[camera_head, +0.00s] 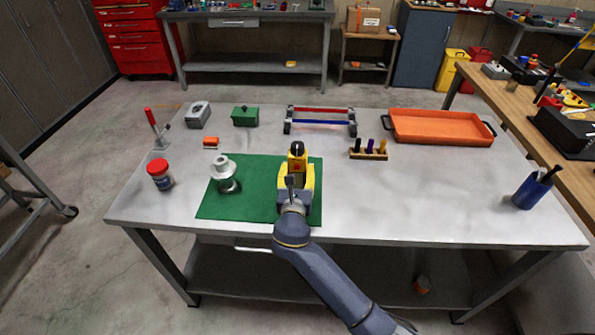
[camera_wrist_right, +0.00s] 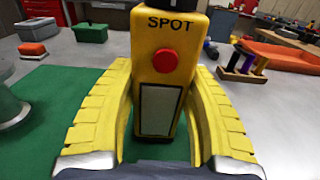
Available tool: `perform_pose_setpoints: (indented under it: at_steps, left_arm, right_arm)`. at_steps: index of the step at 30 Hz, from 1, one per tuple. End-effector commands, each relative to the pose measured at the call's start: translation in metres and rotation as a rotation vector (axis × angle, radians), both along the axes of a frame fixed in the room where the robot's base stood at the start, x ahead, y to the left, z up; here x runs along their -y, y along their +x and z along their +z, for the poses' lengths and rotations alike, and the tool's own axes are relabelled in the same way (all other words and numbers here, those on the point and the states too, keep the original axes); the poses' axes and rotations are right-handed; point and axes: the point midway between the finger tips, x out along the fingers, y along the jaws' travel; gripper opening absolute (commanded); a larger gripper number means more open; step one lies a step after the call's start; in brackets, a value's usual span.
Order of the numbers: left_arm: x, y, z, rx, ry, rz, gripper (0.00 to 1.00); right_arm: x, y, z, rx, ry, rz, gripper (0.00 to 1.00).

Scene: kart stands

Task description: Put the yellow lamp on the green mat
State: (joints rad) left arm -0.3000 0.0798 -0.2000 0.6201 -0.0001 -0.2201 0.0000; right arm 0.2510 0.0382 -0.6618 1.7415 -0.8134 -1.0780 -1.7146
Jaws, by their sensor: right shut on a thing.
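The yellow lamp (camera_wrist_right: 160,60) has "SPOT" lettering, a red button and a pale panel; it stands upright between the yellow fingers of my right gripper (camera_wrist_right: 163,125) in the wrist view. In the head view the lamp (camera_head: 297,160) is at the right part of the green mat (camera_head: 258,185), and my right gripper (camera_head: 296,177) is shut on it. The lamp's base appears at or just above the mat; I cannot tell whether it touches. My left gripper is not in view.
A grey metal part (camera_head: 225,175) stands on the mat's left half. A red-lidded jar (camera_head: 160,174) is left of the mat. Behind are a green box (camera_head: 245,116), a rack (camera_head: 320,121), a bottle holder (camera_head: 368,154) and an orange tray (camera_head: 440,126).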

Motion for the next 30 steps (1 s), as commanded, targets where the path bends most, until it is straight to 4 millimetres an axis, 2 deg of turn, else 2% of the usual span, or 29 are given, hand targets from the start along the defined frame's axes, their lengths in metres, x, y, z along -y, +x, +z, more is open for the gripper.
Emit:
perform_pose_setpoints:
  at_steps: [4,5,10,21,26,30]
  left_arm:
    - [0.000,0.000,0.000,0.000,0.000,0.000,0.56]
    - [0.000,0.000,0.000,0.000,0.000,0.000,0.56]
    - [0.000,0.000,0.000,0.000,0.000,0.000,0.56]
    - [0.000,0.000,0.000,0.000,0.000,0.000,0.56]
    - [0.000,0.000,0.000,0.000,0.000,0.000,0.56]
    - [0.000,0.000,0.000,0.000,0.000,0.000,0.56]
  right_arm:
    - [0.000,0.000,-0.003,0.000,-0.001,0.000,0.03]
    - [0.000,0.000,-0.004,-0.001,-0.001,0.000,0.50]
    - [0.000,0.000,-0.004,-0.001,0.000,0.000,0.69]
    - [-0.001,-0.002,0.001,0.000,0.002,0.001,0.69]
    - [-0.005,-0.024,-0.001,-0.002,0.002,0.002,0.69]
    - [-0.009,-0.049,-0.001,-0.002,0.001,0.002,0.69]
